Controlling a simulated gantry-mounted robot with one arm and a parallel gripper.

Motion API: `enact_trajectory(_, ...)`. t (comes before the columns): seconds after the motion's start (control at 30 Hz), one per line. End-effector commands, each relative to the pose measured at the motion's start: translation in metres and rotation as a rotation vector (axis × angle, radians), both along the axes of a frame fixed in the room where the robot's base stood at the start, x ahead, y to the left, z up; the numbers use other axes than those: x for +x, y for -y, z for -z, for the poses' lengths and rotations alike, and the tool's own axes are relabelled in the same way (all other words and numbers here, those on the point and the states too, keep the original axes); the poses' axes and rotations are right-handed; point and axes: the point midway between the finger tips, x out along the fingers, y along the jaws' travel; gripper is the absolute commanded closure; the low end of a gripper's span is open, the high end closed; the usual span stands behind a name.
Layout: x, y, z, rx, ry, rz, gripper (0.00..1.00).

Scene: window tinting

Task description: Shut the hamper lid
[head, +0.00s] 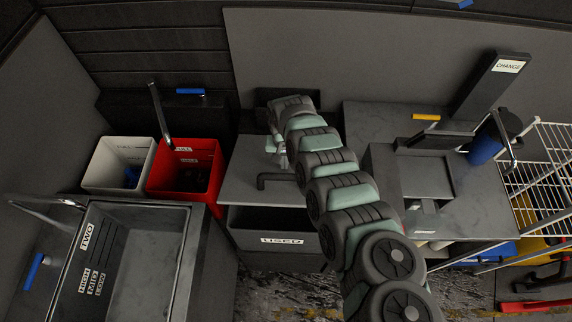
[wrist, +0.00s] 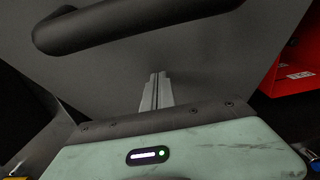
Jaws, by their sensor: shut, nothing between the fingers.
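The hamper (head: 245,238) is a dark box with a "USED" label on its front, in the middle of the head view. My gripper (head: 281,160) is over the lid, partly hidden by my arm. In the wrist view my gripper (wrist: 155,78) is shut and empty, its fingertips against or just above a grey panel. The handle (wrist: 140,22) is beyond the fingertips.
A white bin (head: 100,165) and a red bin (head: 157,180) stand left of the hamper. A sink (head: 185,262) is at the front left. A counter (head: 360,115) with a "CHANGE" post (head: 495,75) and a wire rack (head: 535,190) are at the right.

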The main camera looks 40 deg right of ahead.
Motion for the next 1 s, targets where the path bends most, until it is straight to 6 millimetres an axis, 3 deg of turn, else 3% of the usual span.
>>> enact_trajectory(1.0, -0.003, -0.003, 0.042, 0.000, 0.000, 0.001, 1.00)
